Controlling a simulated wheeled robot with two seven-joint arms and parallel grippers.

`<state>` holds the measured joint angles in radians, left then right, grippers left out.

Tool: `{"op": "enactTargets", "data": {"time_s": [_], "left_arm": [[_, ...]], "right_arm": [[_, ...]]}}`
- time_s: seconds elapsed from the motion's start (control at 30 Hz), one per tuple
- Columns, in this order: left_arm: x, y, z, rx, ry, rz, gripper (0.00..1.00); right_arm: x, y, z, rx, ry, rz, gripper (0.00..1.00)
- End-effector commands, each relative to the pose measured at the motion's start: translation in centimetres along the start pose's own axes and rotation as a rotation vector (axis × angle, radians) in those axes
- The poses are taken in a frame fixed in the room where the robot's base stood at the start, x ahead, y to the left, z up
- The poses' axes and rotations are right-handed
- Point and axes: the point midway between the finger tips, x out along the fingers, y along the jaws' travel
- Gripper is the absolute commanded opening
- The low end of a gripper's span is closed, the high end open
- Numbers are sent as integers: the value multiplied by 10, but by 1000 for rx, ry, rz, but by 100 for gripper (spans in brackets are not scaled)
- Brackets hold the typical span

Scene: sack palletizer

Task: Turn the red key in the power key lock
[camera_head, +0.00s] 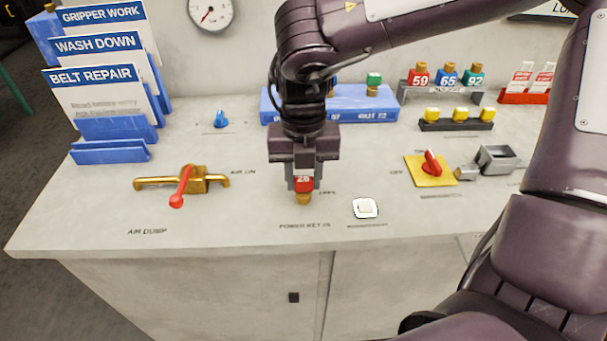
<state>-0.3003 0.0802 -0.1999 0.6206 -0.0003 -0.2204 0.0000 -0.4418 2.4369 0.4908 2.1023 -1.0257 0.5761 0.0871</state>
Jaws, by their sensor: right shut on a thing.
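The red key (304,183), marked with a number that looks like 28, stands upright above the brass power key lock (304,199) on the grey counter (240,225). The label "POWER KEY IS" is printed in front of the lock. My right gripper (304,181) points straight down and is shut on the red key from above. Its fingers hide the key's sides and top. Part of an "OFF" label shows just right of the lock. My left gripper is not in view.
A brass air valve with a red lever (181,187) is at left. A white button (365,208) lies close right of the lock.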

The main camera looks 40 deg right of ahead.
Motion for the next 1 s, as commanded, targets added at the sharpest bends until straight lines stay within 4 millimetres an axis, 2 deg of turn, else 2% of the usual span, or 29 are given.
{"op": "enactTargets", "data": {"time_s": [0.47, 0.7, 1.0], "left_arm": [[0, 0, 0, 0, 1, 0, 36], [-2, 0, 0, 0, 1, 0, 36], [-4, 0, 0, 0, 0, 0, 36]], "right_arm": [[1, 0, 0, -30, 0, -2, 10], [1, 1, 0, -371, -1, -4, 10], [1, 2, -1, -614, 0, -4, 10]]}}
